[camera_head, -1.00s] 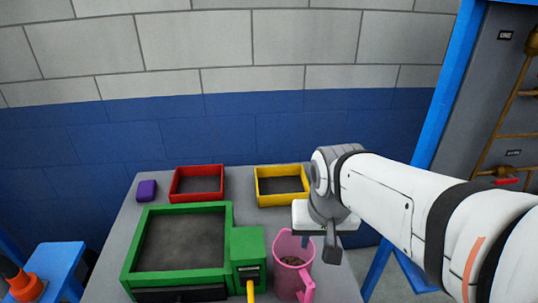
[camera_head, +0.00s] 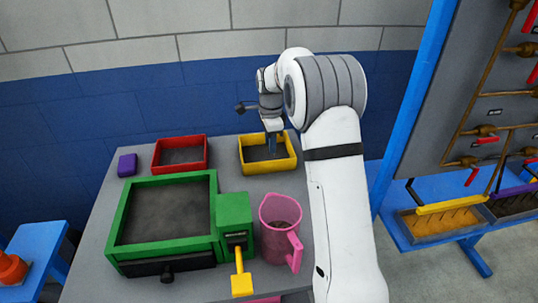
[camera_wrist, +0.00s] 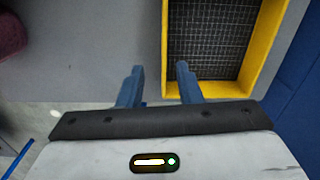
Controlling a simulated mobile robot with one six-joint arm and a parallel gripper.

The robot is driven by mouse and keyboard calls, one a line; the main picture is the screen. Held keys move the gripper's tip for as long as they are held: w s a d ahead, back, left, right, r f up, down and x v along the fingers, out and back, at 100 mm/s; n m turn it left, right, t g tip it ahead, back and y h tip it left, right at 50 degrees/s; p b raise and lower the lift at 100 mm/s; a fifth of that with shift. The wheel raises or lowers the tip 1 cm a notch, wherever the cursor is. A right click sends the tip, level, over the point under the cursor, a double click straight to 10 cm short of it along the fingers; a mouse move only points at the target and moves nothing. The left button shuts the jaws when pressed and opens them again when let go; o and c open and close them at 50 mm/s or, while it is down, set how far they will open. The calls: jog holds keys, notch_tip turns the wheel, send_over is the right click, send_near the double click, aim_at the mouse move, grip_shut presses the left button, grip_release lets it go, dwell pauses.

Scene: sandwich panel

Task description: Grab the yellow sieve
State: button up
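The yellow sieve (camera_head: 270,167) is a square yellow frame with dark mesh, lying at the back right of the grey table. It also shows in the wrist view (camera_wrist: 220,88), at the upper right. My gripper (camera_head: 272,150) points down at the sieve's back part in the head view. In the wrist view my gripper (camera_wrist: 160,70) is open with nothing held. One blue finger appears over the grey table outside the frame, the other over the sieve's near corner, with one yellow wall between them in the picture. I cannot tell whether the fingers touch it.
A red sieve (camera_head: 180,169) and a purple block (camera_head: 127,165) lie to the left. A green box machine (camera_head: 115,235) with a yellow handle (camera_head: 241,285) and a pink jug (camera_head: 280,240) stand nearer. A wall is behind. A pipe panel (camera_head: 470,90) stands right.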

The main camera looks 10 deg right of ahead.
aim_at(270, 162)
jog(key=shift+m, duration=0.5)
jog(key=f, duration=0.6)
jog(key=w+f, duration=0.1)
jog(key=f, duration=0.2)
jog(key=shift+f, duration=0.35)
jog(key=shift+s, duration=0.1)
grip_shut()
jog(key=shift+r, duration=0.1)
